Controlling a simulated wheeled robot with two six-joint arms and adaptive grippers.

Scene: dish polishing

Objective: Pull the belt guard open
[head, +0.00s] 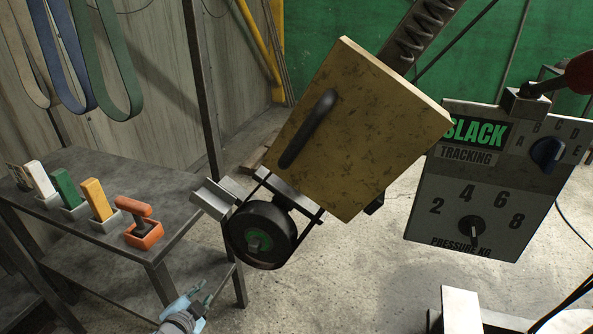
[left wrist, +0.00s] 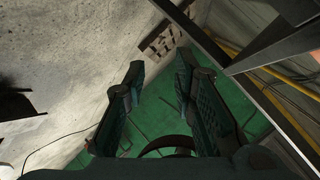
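The belt guard (head: 375,110) is a worn yellow panel, tilted, in the middle of the head view. A black bar handle (head: 308,128) is on its left side. The guard covers the upper part of the belt machine; a black wheel (head: 262,236) with a belt around it shows below. My left gripper (head: 203,292) is low in the head view, below and left of the wheel, apart from the guard and handle. In the left wrist view its two fingers (left wrist: 161,70) stand apart with nothing between them. My right gripper is not in view.
A control panel (head: 487,185) with dials and a red-knobbed lever (head: 572,76) stands at the right. Belts (head: 118,75) hang on the wall. Bare floor lies below the guard.

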